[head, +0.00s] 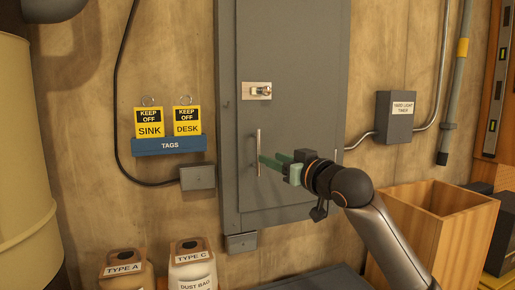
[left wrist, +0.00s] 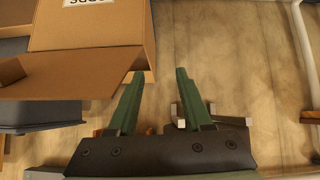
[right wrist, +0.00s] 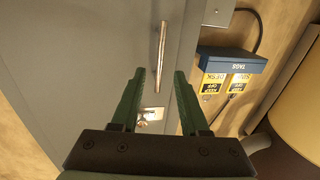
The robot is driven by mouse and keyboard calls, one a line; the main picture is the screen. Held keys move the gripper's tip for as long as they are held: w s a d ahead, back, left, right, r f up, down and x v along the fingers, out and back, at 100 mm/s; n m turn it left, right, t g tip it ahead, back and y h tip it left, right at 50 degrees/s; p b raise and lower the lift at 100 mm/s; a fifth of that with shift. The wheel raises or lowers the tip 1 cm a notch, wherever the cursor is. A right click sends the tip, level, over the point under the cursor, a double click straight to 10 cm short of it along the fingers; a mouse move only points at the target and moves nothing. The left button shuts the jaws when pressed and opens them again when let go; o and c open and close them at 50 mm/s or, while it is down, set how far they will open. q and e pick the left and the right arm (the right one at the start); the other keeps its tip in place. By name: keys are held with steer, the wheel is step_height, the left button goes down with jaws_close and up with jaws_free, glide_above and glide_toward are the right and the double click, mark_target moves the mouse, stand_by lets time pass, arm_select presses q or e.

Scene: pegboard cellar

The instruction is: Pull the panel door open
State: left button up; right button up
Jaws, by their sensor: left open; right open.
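The grey panel door (head: 300,120) appears flush in its wall cabinet. It has a thin upright metal bar handle (head: 258,153) near its left edge, and a latch (head: 262,91) on a light plate above. My right gripper (head: 264,158) reaches in from the right with its fingertips close to the handle. In the right wrist view the fingers are apart, and the handle (right wrist: 162,55) shows between and beyond the tips; I cannot tell whether they touch. My left gripper (left wrist: 158,73) is open and empty, away from the door; the head view does not show it.
A blue tag rack (head: 169,146) hangs left of the cabinet, a grey timer box (head: 395,117) right. A cardboard box (left wrist: 85,85) is close to my left gripper.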

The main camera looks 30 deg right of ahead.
mark_target(258, 166)
steer(key=w+p, duration=0.2)
steer(key=w, duration=0.5)
steer(key=shift+w+d, duration=0.15)
steer(key=shift+w, duration=0.15)
jaws_close()
stand_by(1.1)
